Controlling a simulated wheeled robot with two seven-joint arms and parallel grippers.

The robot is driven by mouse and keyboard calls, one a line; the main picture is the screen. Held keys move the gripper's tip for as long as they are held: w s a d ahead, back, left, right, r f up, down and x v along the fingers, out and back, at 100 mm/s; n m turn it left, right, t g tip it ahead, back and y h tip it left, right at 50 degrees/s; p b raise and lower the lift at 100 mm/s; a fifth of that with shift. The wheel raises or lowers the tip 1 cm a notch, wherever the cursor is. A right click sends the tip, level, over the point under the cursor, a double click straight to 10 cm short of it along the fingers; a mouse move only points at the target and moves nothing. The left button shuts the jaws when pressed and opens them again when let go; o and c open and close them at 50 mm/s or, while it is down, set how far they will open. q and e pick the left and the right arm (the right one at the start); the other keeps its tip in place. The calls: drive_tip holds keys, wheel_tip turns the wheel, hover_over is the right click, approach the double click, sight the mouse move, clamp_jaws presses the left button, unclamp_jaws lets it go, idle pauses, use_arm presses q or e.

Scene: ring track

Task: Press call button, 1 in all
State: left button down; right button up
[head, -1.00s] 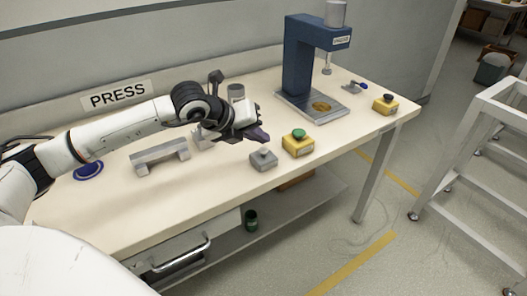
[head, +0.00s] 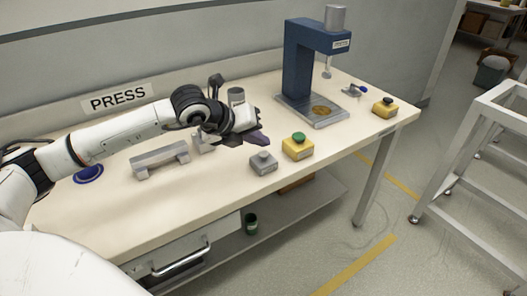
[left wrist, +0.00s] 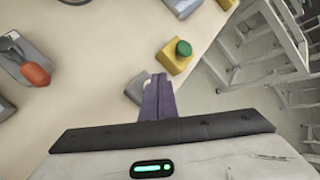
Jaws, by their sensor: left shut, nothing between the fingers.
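A yellow box with a green button (head: 298,147) and a small grey box with a grey button (head: 263,163) stand side by side at the table's front edge. Another yellow box with a black button (head: 384,107) stands farther right. No readable label shows which is the call button. My left gripper (head: 264,140) is shut and empty, above the table just behind the grey box, apart from the buttons. In the left wrist view its fingers (left wrist: 160,78) partly hide the grey box, and the green button (left wrist: 183,47) lies just beyond them. My right gripper is not in view.
A blue press (head: 303,58) stands at the back right of the table (head: 215,190). A grey bracket (head: 160,160) and a blue ring (head: 88,174) lie under or near my left arm. A red-handled grey fixture (left wrist: 34,74) shows in the left wrist view.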

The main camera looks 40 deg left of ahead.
sight(260, 157)
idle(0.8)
use_arm(q)
drive_tip(key=shift+f+b, duration=0.45)
drive_tip(key=shift+b, duration=0.25)
drive_tip(key=shift+f+b, duration=0.65)
drive_tip(key=shift+b, duration=0.1)
idle(0.6)
drive_tip(key=shift+r, duration=0.1)
drive_tip(key=shift+r+p, duration=0.45)
drive_tip(key=shift+r, duration=0.55)
wheel_tip(260, 157, up, 5)
drive_tip(key=p, duration=0.2)
drive_tip(key=shift+p, duration=0.3)
